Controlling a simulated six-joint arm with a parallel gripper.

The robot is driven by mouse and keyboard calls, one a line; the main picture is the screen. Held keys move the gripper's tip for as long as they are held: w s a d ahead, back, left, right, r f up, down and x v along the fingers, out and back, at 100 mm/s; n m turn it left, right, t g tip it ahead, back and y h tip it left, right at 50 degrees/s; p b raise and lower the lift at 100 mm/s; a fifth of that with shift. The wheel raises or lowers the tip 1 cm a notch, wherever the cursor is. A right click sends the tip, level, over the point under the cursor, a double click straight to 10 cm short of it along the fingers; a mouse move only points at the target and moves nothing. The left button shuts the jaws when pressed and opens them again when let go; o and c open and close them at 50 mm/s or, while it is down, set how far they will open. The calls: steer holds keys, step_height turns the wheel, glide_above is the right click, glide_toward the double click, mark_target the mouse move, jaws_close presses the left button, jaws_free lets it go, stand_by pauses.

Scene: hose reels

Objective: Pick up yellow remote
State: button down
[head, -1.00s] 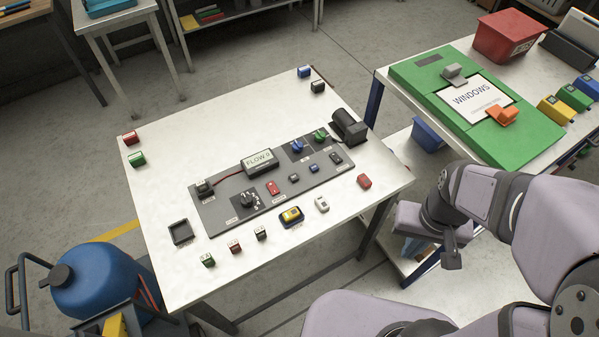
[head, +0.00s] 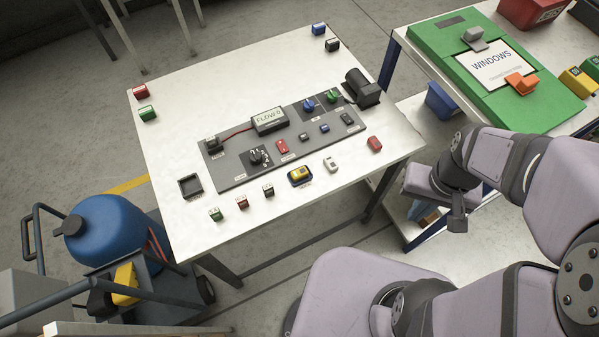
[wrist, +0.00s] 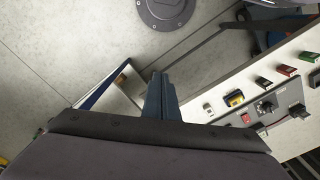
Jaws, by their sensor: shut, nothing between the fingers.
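The yellow remote (head: 300,175) lies on a small dark blue base near the front edge of the white table (head: 300,210), just in front of the grey control panel (head: 235,173). It also shows in the wrist view (wrist: 235,99), to the right of my fingers. My gripper (head: 457,222) is off the table's right side, well apart from the remote. In the wrist view its two fingers (wrist: 160,92) are together with nothing between them.
A white remote (head: 331,164) sits right of the yellow one, and a red block (head: 374,144) lies farther right. Several small blocks stand to the left. A blue tank cart (head: 105,230) is at the left. A second table carries a green board (head: 450,45).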

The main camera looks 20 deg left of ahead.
steer(key=c, duration=2.4)
jaws_free()
steer(key=shift+c, duration=0.2)
steer(key=o, duration=1.5)
